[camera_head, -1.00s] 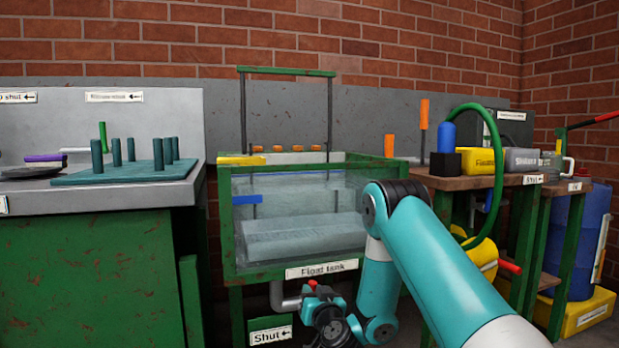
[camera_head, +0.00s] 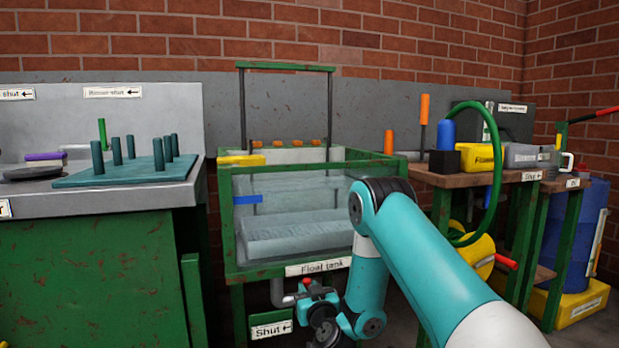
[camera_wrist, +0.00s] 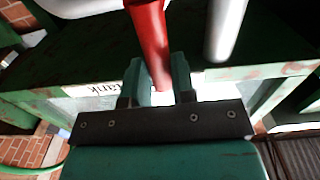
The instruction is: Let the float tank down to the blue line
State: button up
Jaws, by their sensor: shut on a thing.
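The float tank (camera_head: 329,267) is a clear-walled tank in a green frame, in the middle of the head view. A short blue line (camera_head: 248,199) marks its left front wall. The tank holds clear water; I cannot tell its exact surface level against the line. A pipe with a red-handled valve (camera_head: 307,282) comes out below the tank. My gripper (camera_wrist: 158,80) is shut on the red handle (camera_wrist: 149,35), which passes between its two fingers in the wrist view. In the head view my gripper (camera_head: 318,300) is below the tank's front edge, partly hidden by its own wrist.
A "Shut" sign (camera_head: 271,329) with an arrow hangs beside the valve. A green-fronted bench (camera_head: 95,270) with a pegged board stands at the left. A wooden bench (camera_head: 470,178) with a green hose (camera_head: 497,165) and yellow boxes is at the right. A pale pipe (camera_wrist: 226,28) runs close beside the handle.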

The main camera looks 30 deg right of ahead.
jog(key=o, duration=1.2)
jog(key=shift+a, duration=0.1)
jog(key=b+v, duration=0.8)
jog(key=b, duration=0.1)
jog(key=shift+b, duration=0.35)
